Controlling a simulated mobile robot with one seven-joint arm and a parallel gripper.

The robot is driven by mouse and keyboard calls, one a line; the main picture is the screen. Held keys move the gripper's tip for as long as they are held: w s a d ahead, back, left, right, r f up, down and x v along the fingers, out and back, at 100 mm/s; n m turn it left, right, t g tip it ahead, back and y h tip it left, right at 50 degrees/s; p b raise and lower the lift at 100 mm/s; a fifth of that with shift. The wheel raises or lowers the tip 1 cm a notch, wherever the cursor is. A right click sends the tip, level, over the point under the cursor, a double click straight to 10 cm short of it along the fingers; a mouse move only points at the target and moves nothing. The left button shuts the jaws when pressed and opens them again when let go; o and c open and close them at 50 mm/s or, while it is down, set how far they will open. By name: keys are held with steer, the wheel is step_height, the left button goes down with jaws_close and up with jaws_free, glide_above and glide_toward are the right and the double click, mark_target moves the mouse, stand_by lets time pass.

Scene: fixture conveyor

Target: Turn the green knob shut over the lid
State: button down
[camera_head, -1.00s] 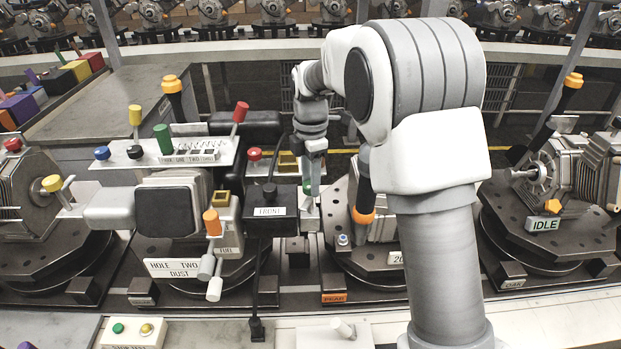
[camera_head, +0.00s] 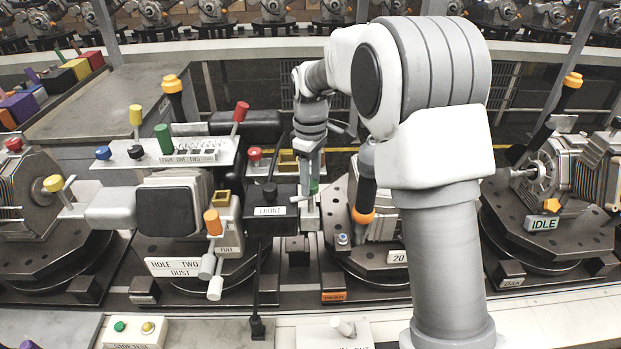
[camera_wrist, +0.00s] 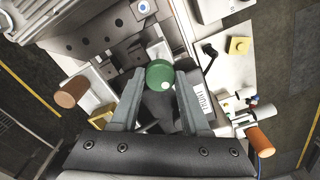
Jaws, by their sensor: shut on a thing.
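My gripper (camera_wrist: 160,78) has its two grey fingers on either side of the round green knob (camera_wrist: 160,74) in the wrist view and is shut on it. In the head view the knob shows only as a small green patch (camera_head: 314,187) beside my fingers (camera_head: 306,200), to the right of the black box labelled FRONT (camera_head: 270,197). My fingers hide part of the knob there. The label also shows right of my fingers in the wrist view (camera_wrist: 203,101). I cannot tell which surface is the lid or how far over it the knob stands.
Left of the box are an orange-capped handle (camera_head: 212,222) and a white shelf (camera_head: 170,158) with coloured knobs. A black post with an orange ring (camera_head: 362,215) stands close on the right. Further right is a machine labelled IDLE (camera_head: 545,224).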

mark_target(311, 184)
steer(key=shift+m, duration=1.5)
steer(key=shift+c, duration=1.9)
jaws_free()
step_height(311, 184, up, 18)
steer(key=shift+f, duration=0.25)
